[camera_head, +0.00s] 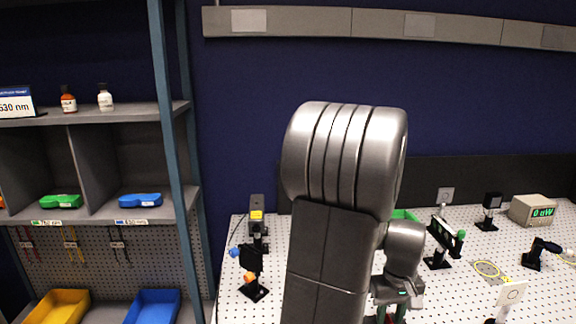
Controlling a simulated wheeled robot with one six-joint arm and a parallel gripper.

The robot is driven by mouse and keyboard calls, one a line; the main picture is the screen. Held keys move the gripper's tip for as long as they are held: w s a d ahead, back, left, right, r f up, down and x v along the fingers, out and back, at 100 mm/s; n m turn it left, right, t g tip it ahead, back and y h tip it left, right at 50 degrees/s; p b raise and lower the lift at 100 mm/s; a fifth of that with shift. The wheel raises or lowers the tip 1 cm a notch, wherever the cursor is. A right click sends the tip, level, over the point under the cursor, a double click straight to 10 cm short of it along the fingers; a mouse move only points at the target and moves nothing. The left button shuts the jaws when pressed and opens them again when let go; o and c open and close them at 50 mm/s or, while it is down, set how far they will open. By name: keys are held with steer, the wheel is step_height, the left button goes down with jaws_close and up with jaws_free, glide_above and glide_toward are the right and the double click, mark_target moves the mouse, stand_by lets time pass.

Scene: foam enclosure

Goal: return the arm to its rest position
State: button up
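My own arm stands up in the middle of the head view, its large silver elbow at the top and the links folded down. The wrist hangs to the right of the upright link, over the perforated table (268,302). My gripper (388,312) is low in the picture, just under the wrist. Its fingers are small and partly cut off by the lower edge, so I cannot tell whether they are open or hold anything. Some red and green shows around them.
A grey shelf (95,215) with a blue post stands left, holding bottles (68,98) and trays. On the table are a black mount with an orange knob (252,274), a green object (404,215) partly behind my arm, a black post mount (440,240), and a power meter (533,210).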

steer(key=shift+r, duration=0.1)
steer(key=shift+r, duration=0.35)
step_height(320, 180, up, 12)
steer(key=r, duration=0.1)
step_height(320, 180, down, 14)
steer(key=shift+f, duration=0.1)
steer(key=shift+m, duration=1.1)
steer(key=m, duration=0.6)
step_height(320, 180, up, 14)
